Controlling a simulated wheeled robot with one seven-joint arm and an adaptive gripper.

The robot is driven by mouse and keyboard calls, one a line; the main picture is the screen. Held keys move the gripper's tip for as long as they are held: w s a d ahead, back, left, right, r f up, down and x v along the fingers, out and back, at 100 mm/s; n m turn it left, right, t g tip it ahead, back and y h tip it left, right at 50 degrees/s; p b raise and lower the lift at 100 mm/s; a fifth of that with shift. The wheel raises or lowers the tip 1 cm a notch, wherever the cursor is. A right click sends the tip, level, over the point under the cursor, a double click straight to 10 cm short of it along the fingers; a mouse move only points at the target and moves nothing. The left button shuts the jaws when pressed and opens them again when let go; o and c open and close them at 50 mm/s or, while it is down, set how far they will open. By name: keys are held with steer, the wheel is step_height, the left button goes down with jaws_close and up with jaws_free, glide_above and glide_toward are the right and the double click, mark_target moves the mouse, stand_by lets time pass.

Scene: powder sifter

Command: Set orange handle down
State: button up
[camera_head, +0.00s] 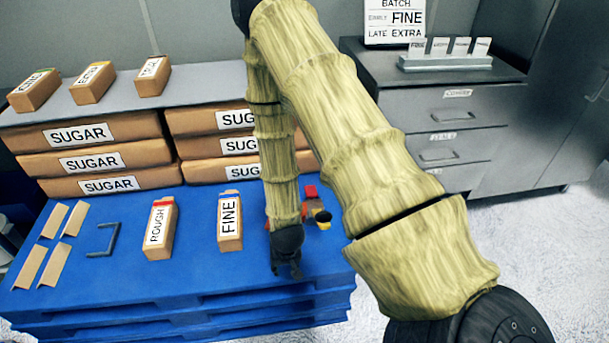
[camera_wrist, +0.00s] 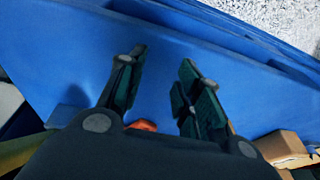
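My gripper (camera_head: 287,270) is low over the front part of the blue pallet (camera_head: 185,280), pointing down. In the wrist view its two fingers (camera_wrist: 160,85) are apart, with only blue surface between the tips. A small orange piece (camera_wrist: 143,125) shows between the finger bases, partly hidden by the gripper body; it may be the orange handle. In the head view, small orange parts (camera_head: 305,212) show beside my forearm, behind the gripper. My arm hides much of them, so I cannot tell their full shape.
A red block (camera_head: 311,192) and a yellow-and-black piece (camera_head: 322,216) stand right of my forearm. FINE (camera_head: 230,222) and ROUGH (camera_head: 159,230) boxes stand to the left, with a dark bracket (camera_head: 104,241) beyond. SUGAR packs (camera_head: 85,135) line the back. The pallet's front is clear.

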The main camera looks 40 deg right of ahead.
steer(key=s+a+f+n+g, duration=0.1)
steer(key=s+a+f+n, duration=0.1)
steer(key=s, duration=0.5)
steer(key=s+a+f+n, duration=0.2)
steer(key=s+a, duration=0.2)
steer(key=s, duration=0.2)
steer(key=s+a+f+n+g+y, duration=0.1)
steer(key=s+a+f, duration=0.1)
steer(key=s, duration=0.5)
steer(key=shift+s+a+f+n+g, duration=0.3)
steer(key=shift+s+a+n, duration=0.1)
steer(key=shift+a, duration=0.45)
steer(key=shift+w, duration=0.15)
